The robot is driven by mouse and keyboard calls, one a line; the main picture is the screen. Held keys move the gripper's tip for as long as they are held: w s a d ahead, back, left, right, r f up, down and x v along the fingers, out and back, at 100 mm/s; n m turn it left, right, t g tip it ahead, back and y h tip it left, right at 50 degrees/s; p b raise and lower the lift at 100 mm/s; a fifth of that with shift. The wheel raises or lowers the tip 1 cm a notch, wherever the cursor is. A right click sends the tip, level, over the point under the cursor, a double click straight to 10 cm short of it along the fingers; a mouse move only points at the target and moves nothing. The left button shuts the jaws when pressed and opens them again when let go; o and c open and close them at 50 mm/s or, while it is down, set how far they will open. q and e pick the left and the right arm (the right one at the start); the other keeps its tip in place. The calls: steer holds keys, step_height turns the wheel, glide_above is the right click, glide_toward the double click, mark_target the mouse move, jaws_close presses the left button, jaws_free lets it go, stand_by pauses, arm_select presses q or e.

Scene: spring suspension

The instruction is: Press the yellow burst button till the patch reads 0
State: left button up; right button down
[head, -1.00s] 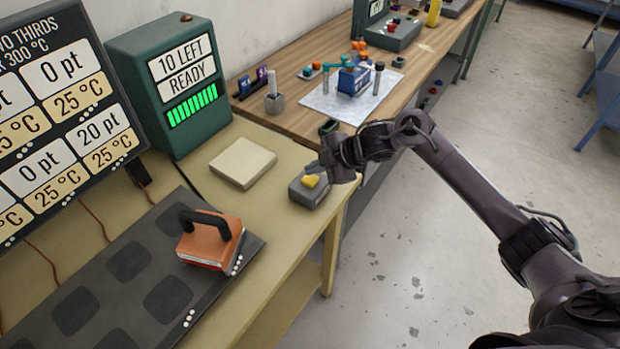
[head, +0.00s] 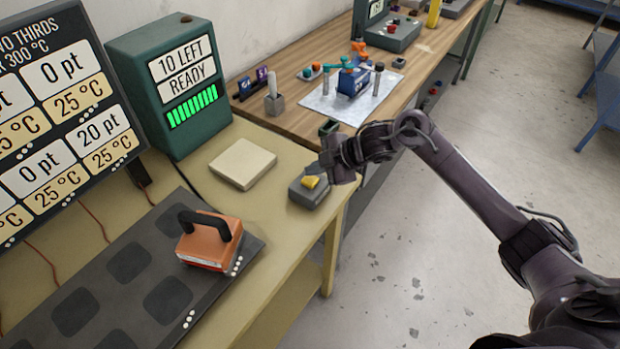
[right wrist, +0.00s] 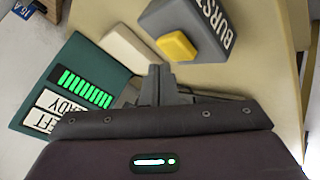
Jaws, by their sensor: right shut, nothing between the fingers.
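The yellow burst button (head: 311,182) sits on a small grey box (head: 307,197) near the front edge of the bench. It also shows in the right wrist view (right wrist: 177,46), on the box lettered BURST. My right gripper (head: 322,168) is shut and empty, close beside the button in the head view. In the right wrist view its fingertips (right wrist: 155,70) are just short of the button, with a gap in the picture. I cannot tell its height above the button. The green box (head: 172,85) reads "10 LEFT" and "READY". The dark board (head: 110,35) shows patches at 0 pt and one at 20 pt.
A cream pad (head: 243,164) lies left of the button box. An orange block with a black handle (head: 208,245) stands on a dark mat (head: 130,305) with grey patches. A wooden bench (head: 290,50) with several small items is behind.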

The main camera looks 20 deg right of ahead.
mark_target(314, 180)
steer(key=shift+f, duration=0.1)
stand_by(0.6)
steer(key=shift+f, duration=0.35)
steer(key=shift+f+b, duration=0.55)
stand_by(0.6)
stand_by(0.3)
steer(key=shift+r+p, duration=0.9)
steer(key=shift+r, duration=0.05)
steer(key=shift+r, duration=0.1)
step_height(314, 180, up, 5)
steer(key=p, duration=0.4)
